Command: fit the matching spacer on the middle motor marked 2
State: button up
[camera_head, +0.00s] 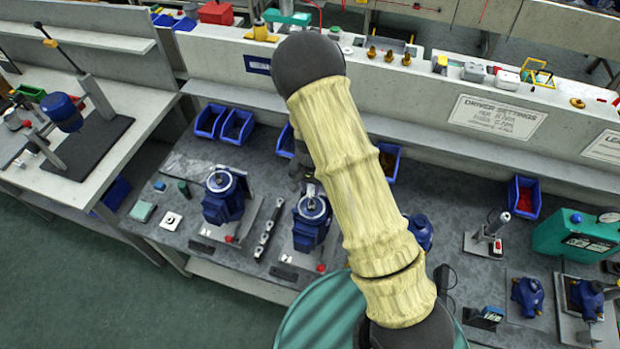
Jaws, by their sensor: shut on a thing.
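The middle motor (311,222) is blue and stands upright on a grey plate on the bench, left of my raised arm. Its number is too small to read. Similar blue motors stand to its left (222,197) and to its right (420,231), the right one partly hidden by my arm. A dark grey part that seems to be my gripper (305,178) shows beside the arm, just above the middle motor's top. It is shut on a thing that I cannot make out. I cannot tell whether that thing touches the motor. No loose spacer is clearly recognisable.
Blue bins (237,127) line the back. A hand press (490,238) and a green box (575,236) stand at the right. My arm hides the bench's centre.

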aim_at(311, 205)
jog(key=shift+s, duration=0.1)
jog(key=shift+f+b, duration=2.55)
jog(key=shift+f, duration=0.7)
jog(key=shift+d, duration=0.1)
jog(key=shift+s+a, duration=0.1)
jog(key=shift+a, duration=0.1)
jog(key=shift+s, duration=0.15)
